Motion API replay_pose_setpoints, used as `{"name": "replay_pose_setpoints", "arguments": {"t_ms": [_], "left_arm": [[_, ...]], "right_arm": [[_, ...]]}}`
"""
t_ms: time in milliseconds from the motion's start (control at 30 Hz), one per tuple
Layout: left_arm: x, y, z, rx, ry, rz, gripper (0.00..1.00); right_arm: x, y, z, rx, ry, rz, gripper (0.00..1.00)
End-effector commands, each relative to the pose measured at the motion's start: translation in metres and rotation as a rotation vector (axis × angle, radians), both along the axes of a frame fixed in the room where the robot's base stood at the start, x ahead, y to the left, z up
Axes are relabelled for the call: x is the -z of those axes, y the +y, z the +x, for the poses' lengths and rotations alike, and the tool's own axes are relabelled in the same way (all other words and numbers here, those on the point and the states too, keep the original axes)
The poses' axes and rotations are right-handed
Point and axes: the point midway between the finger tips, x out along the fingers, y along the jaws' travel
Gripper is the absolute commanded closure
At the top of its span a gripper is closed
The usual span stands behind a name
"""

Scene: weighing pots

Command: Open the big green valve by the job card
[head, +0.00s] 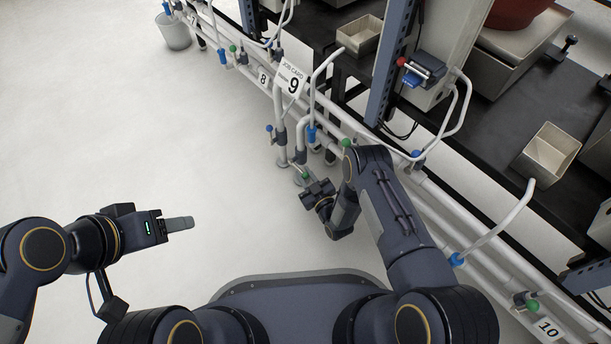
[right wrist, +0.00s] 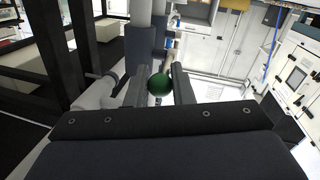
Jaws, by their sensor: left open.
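The white job card (head: 292,78), marked 9, hangs on the pipe rack at upper centre in the head view. Below it are pipes with coloured ball knobs. A green ball knob (head: 305,174) shows low on these pipes, at my right gripper (head: 309,184). In the right wrist view a green ball (right wrist: 159,86) sits between the two fingers of my right gripper (right wrist: 161,87). It looks close to both fingers; I cannot tell whether they press on it. My left gripper (head: 180,223) is open and empty over bare floor at the left.
Another green knob (head: 345,142) and a blue knob (head: 269,128) are close to my right arm. Bent white pipes (head: 325,70) rise around the card. A dark bench (head: 480,130) with metal trays stands behind. A grey bucket (head: 174,32) is far left. The left floor is clear.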

Motion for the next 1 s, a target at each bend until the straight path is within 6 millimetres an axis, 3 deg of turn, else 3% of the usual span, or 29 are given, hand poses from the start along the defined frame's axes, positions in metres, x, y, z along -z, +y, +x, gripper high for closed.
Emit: {"name": "replay_pose_setpoints", "arguments": {"t_ms": [433,1000], "left_arm": [[-0.007,0.0,0.0,0.0,0.0,0.0,0.45],[-0.057,0.0,0.0,0.0,0.0,0.0,0.45]], "right_arm": [[-0.004,0.0,-0.001,0.001,0.024,-0.018,1.0],[-0.034,0.003,0.003,0.0,0.327,-0.237,1.0]]}}
